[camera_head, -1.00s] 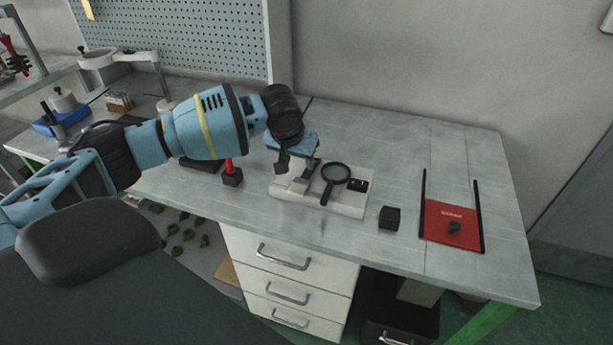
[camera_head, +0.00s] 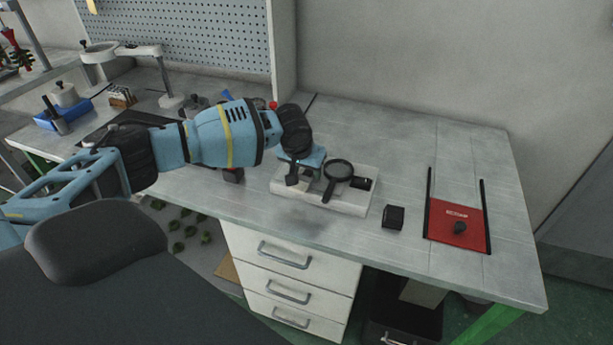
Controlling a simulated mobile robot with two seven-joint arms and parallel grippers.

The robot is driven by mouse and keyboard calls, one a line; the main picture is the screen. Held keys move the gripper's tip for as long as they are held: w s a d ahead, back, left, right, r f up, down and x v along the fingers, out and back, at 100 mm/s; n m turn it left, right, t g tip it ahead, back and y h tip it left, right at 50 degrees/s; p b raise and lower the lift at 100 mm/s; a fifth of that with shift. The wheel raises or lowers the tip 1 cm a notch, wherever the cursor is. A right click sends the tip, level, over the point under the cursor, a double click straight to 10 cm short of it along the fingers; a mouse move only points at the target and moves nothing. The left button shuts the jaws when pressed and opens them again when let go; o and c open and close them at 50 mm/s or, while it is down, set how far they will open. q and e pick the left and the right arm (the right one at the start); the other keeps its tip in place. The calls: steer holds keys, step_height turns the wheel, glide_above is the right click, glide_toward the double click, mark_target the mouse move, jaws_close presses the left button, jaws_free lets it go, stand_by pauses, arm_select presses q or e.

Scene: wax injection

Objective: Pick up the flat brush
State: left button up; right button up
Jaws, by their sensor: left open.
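My left gripper (camera_head: 303,179) reaches in from the left and points down over the left part of a white tray (camera_head: 345,208) on the workbench. Its fingers are apart, close above or at the tray. I cannot make out the flat brush. The gripper covers part of the tray, and anything under it is hidden. A black magnifying glass (camera_head: 338,170) lies on the tray just right of the fingers. My right gripper is not in view.
A small dark object (camera_head: 362,183) is on the tray's right side. A black block (camera_head: 393,217) and a red mat (camera_head: 457,222) between black bars lie further right. The bench (camera_head: 420,150) behind them is clear. A pegboard (camera_head: 190,40) stands at the back left.

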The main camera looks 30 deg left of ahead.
mark_target(306, 176)
arm_select(q)
steer(key=shift+c, duration=0.2)
jaws_close()
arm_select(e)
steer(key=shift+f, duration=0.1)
arm_select(q)
steer(key=shift+r, duration=0.15)
